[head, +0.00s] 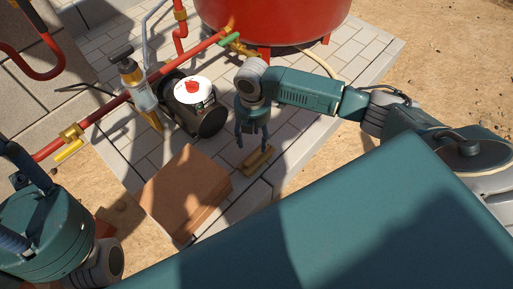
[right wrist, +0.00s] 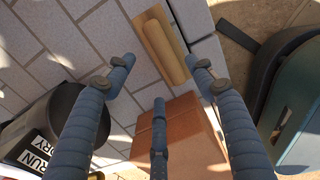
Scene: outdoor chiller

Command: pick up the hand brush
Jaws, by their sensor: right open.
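The hand brush (head: 257,161), with a tan wooden body, lies on the grey paving near its edge, beside a brown block. My right gripper (head: 252,143) hangs just above it, pointing down, with its fingers spread and empty. In the right wrist view the brush (right wrist: 163,46) lies beyond the open fingertips (right wrist: 160,72), roughly centred between the two side fingers and apart from them. The brush's underside is hidden. Parts of my left arm and blue finger-like links show at the lower left of the head view; the left jaw's state is unclear.
The terracotta-brown block (head: 185,190) stands close to the brush. A black pump (head: 205,118) with a white top and red knob stands left of my right gripper. A red tank (head: 270,20) and red pipes (head: 105,108) stand behind. Sandy ground (head: 430,60) at right is open.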

